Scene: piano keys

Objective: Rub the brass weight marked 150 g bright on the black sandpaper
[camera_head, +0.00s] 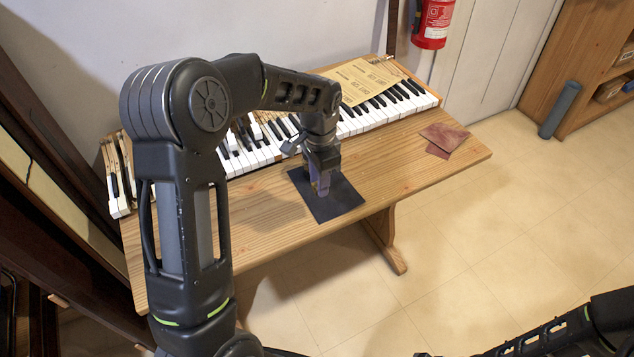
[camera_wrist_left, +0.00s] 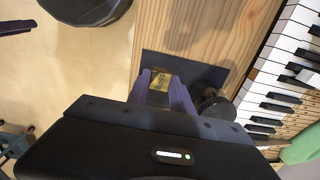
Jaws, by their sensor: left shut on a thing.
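My left gripper (camera_head: 322,190) points down over the black sandpaper (camera_head: 341,206) on the wooden bench. In the left wrist view its two purple fingers (camera_wrist_left: 164,88) are shut on a small brass weight (camera_wrist_left: 160,81). The weight shows a yellow, shiny face between the fingertips; its marking is too small to read. The sandpaper (camera_wrist_left: 208,72) lies behind and beneath the weight in that view. Whether the weight touches the sheet I cannot tell. In the head view the fingers mostly hide the weight.
A row of piano keys (camera_head: 365,122) runs along the back of the bench (camera_head: 420,175), with a paper sheet (camera_head: 362,80) on it. Reddish-brown sandpaper pieces (camera_head: 445,137) lie at the right. The bench top between them and the black sheet is clear.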

